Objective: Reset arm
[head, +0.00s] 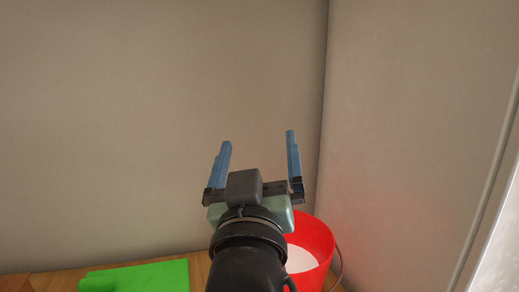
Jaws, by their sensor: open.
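My gripper (259,148) has two blue fingers spread wide apart, with nothing between them. It points up and away, toward the corner where the two walls meet. My dark wrist and forearm come up from the bottom middle of the head view and hide part of what is behind them.
A red round container (318,236) with something white inside stands behind and right of my wrist, partly hidden. A green flat item (150,277) lies on the wooden surface (45,284) at lower left. Beige walls (120,120) close off the back and right.

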